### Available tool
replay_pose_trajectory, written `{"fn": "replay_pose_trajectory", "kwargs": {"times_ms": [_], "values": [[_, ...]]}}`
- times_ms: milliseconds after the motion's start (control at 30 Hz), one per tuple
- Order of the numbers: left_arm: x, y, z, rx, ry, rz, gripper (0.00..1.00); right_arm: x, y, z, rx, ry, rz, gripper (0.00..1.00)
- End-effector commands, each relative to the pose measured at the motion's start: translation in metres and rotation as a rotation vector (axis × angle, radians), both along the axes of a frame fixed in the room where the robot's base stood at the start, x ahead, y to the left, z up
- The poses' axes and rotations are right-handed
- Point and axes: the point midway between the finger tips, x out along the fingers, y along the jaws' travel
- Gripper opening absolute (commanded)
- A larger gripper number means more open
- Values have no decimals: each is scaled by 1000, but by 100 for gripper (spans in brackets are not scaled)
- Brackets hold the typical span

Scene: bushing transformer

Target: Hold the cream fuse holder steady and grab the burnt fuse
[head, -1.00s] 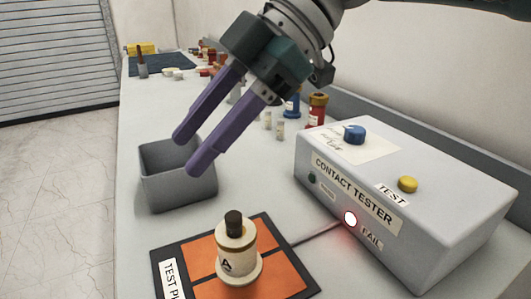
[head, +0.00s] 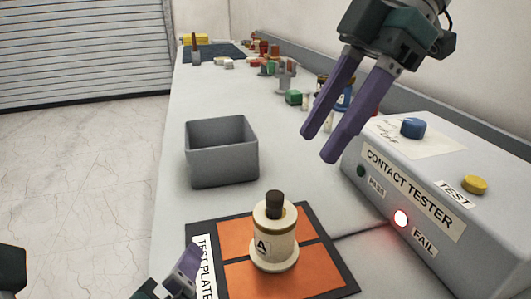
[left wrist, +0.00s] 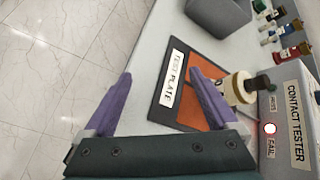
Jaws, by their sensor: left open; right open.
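The cream fuse holder (head: 274,240), marked "A", stands upright on the orange test plate (head: 233,280). A dark burnt fuse (head: 274,203) sticks up out of its top. The holder also shows in the left wrist view (left wrist: 238,90), right of the fingers. My right gripper (head: 320,146) is open and empty, above and behind the holder, near the contact tester. My left gripper shows at the bottom edge, left of the plate; in the left wrist view (left wrist: 162,85) its purple fingers are wide open and empty, with the holder outside them.
The contact tester (head: 440,190) stands at the right with its red FAIL lamp (head: 400,218) lit. An empty-looking grey bin (head: 221,170) stands behind the plate. Several coloured parts and a dark mat (head: 215,54) lie further back. The bench between bin and tester is mostly clear.

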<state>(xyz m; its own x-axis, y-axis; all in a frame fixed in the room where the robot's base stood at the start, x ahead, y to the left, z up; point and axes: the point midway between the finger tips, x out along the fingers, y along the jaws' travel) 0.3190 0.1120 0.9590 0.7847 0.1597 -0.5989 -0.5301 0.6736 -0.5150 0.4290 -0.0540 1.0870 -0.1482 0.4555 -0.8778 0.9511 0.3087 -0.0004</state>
Motion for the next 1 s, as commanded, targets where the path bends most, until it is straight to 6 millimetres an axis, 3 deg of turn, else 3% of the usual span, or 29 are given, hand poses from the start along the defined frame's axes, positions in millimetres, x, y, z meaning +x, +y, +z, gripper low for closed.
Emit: {"fn": "replay_pose_trajectory", "kwargs": {"times_ms": [100,300,567,1000], "values": [[17,-38,11,288,-78,-291,100,0,0,0,0,0,0,50],[29,-89,25,666,-198,-620,100,0,0,0,1,0,1,50],[36,-104,11,628,-233,-695,100,0,0,0,1,0,1,50],[99,-114,-15,622,-231,-694,100,0,0,0,0,0,1,50]]}}
